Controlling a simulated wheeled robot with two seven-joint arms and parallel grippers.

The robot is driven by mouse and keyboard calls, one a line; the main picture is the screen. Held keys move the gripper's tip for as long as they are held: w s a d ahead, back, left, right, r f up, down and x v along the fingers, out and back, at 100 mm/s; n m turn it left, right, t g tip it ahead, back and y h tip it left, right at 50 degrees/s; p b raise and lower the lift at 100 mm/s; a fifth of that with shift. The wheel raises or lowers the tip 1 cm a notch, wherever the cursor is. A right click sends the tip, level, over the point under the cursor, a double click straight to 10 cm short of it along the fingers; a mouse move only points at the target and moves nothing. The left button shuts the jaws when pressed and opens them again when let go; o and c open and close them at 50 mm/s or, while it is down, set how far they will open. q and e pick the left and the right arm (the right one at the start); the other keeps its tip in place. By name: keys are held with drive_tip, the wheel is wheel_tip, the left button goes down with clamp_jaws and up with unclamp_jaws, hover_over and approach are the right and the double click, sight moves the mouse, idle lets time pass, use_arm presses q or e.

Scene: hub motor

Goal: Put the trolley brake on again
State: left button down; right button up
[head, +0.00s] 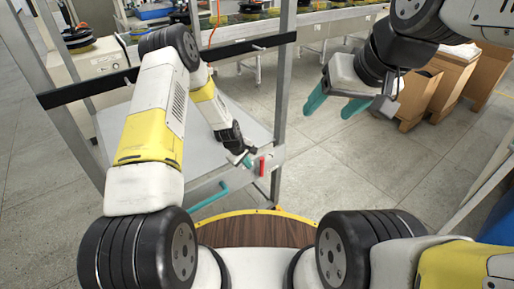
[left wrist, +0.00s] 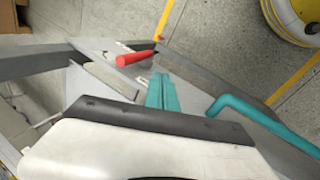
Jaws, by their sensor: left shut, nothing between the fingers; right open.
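The trolley (head: 284,110) is a grey metal frame with a low shelf, left of centre in the head view. A short red lever (head: 262,166) stands roughly upright at its near right corner; it also shows in the left wrist view (left wrist: 137,58). A bent teal bar (head: 210,197) is on the near edge and shows in the left wrist view (left wrist: 255,112). My left gripper (head: 247,162) is shut and empty, just left of the red lever; its teal fingers (left wrist: 162,92) look apart from it. My right gripper (head: 331,106) is open and empty in the air.
Dark straps (head: 240,48) cross the trolley frame. Brown cartons (head: 452,82) stand at the right. A conveyor with round parts (head: 330,18) runs along the back. Grey tiled floor (head: 360,165) is clear right of the trolley.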

sight(261, 167)
use_arm(q)
drive_tip(key=shift+w+d+f, duration=1.95)
drive_tip(key=shift+w+f, duration=0.15)
drive_tip(key=shift+f, duration=0.05)
drive_tip(key=shift+w+d, duration=0.1)
